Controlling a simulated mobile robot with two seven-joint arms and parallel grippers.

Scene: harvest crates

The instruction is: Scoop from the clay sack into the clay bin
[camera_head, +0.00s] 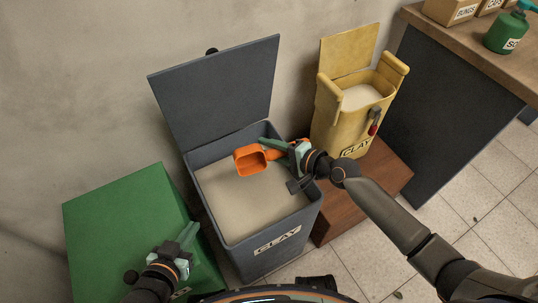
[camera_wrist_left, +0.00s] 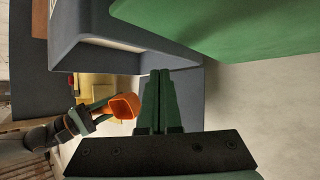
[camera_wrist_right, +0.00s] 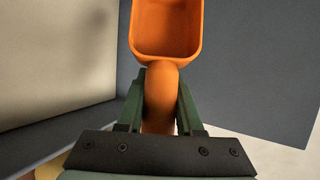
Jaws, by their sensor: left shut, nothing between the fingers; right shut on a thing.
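The dark grey clay bin (camera_head: 218,226) stands open in the middle of the head view, labelled CLAY and filled with pale granules. Its lid (camera_head: 220,95) leans up at the back. My right gripper (camera_head: 282,149) is shut on the handle of an orange scoop (camera_head: 250,160), held over the bin's right side. In the right wrist view the scoop (camera_wrist_right: 167,28) looks empty. The yellow clay sack (camera_head: 335,135), open with pale material inside, stands to the right. My left gripper (camera_head: 188,234) is shut and empty, above the green box at lower left; its fingers (camera_wrist_left: 160,100) show in the left wrist view.
The sack stands on a brown wooden block (camera_head: 385,185). A closed green box (camera_head: 120,215) is left of the bin. A counter (camera_head: 480,60) with boxes and a green bottle (camera_head: 505,33) is at upper right. Tiled floor (camera_head: 350,260) shows in front.

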